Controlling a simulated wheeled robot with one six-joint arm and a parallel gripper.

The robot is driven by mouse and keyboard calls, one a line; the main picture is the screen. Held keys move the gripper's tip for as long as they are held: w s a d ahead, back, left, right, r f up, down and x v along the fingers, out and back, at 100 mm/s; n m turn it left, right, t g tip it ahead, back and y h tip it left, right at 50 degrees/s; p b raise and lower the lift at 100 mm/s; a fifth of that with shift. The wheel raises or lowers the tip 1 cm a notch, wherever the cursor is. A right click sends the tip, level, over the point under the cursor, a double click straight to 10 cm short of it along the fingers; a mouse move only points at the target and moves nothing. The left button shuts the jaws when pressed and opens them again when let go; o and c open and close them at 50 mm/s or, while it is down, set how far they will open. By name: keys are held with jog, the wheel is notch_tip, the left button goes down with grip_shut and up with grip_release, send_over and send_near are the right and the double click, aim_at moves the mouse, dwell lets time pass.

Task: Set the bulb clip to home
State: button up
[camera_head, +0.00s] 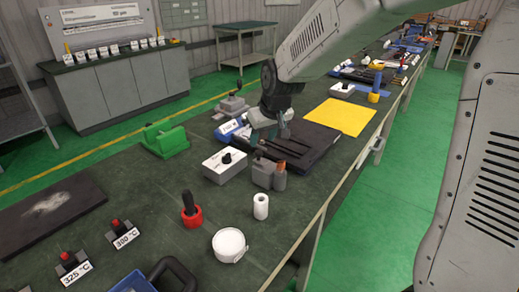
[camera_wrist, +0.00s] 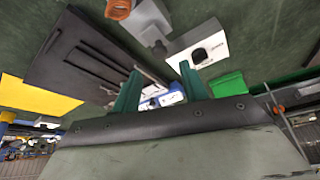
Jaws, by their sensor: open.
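I cannot tell for certain which thing is the bulb clip, nor where its home is marked. My gripper (camera_head: 268,135) hangs over the left end of a flat black board (camera_head: 312,152). In the wrist view its two green fingers (camera_wrist: 161,72) are apart. Thin metallic parts lie near the left finger, on or beside the black board (camera_wrist: 75,62). A blue and white item (camera_wrist: 170,97) shows beyond and between the fingers, partly hidden. No held object is visible between the fingertips. A white box with a black knob (camera_head: 225,166) stands close by; it also shows in the wrist view (camera_wrist: 205,48).
A grey block with an orange-topped piece (camera_head: 268,174) stands in front of the board. A white roll (camera_head: 261,206), red-based black tool (camera_head: 191,212) and white tub (camera_head: 230,244) stand nearer. A green block (camera_head: 166,140) is left; a yellow sheet (camera_head: 341,117) lies right.

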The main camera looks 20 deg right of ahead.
aim_at(258, 152)
jog(key=x, duration=0.6)
jog(key=shift+f, duration=0.15)
grip_shut()
